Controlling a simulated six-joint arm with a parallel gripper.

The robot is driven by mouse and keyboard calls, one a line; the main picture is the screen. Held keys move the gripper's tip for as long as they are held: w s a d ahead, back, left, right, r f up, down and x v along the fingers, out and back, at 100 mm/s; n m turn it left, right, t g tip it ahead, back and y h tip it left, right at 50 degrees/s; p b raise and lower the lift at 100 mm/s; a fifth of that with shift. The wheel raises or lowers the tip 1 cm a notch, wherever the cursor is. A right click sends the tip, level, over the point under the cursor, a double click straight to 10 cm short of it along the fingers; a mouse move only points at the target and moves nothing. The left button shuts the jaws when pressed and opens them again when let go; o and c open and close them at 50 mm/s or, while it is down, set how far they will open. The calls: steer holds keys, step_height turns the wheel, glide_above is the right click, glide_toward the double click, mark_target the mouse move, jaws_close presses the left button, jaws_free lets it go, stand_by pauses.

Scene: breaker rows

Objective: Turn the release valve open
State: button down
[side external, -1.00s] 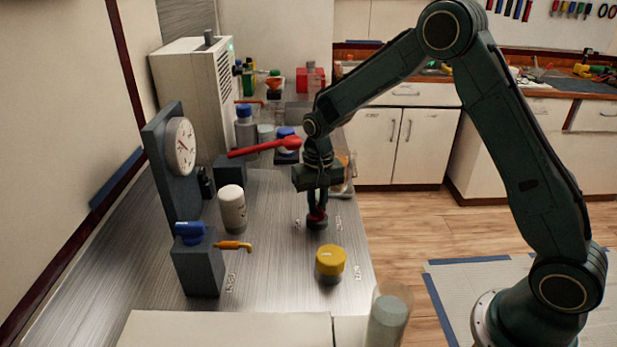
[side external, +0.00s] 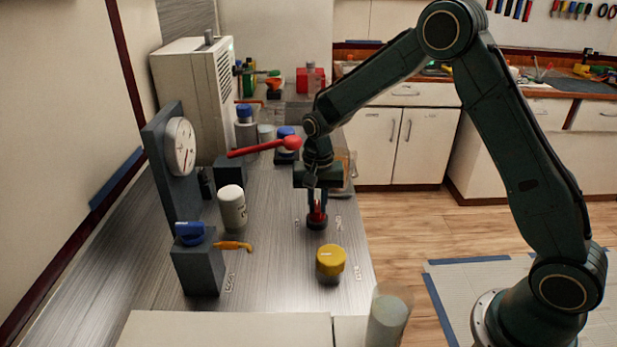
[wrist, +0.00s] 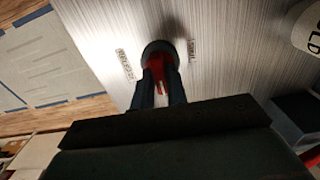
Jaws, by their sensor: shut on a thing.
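A red valve handle (side external: 317,213) stands on a round dark base (side external: 317,224) on the metal bench. The handle (wrist: 158,64) and its base (wrist: 151,47) also show in the wrist view, between two small printed labels too small to read surely. My gripper (side external: 317,207) points down from above, its two fingers shut on the red handle. In the wrist view my gripper (wrist: 161,80) has a finger on each side of the handle, and its body hides the lower part of the view. A white dial gauge (side external: 181,147) stands on a dark panel behind.
A yellow knob (side external: 330,261) stands in front of my gripper. A blue-topped block (side external: 198,267) with an orange lever (side external: 234,246) and a white canister (side external: 232,208) are to the left. A long red lever (side external: 265,148) reaches close to my wrist.

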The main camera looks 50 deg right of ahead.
mark_target(318, 205)
steer(key=c, duration=1.4)
jaws_free()
steer(key=shift+r, duration=0.1)
step_height(318, 205, up, 14)
steer(key=s+r+n+t, duration=0.2)
steer(key=s+r, duration=0.3)
steer(key=s, duration=0.3)
steer(key=s+r+n+t, duration=0.1)
steer(key=s+r+n, duration=0.2)
steer(key=s+r, duration=0.35)
steer(key=s+a+f+n+t, duration=0.1)
steer(key=s+f+n, duration=0.3)
steer(key=s, duration=1.1)
steer(key=shift+s+t, duration=0.2)
steer(key=shift+t, duration=0.6)
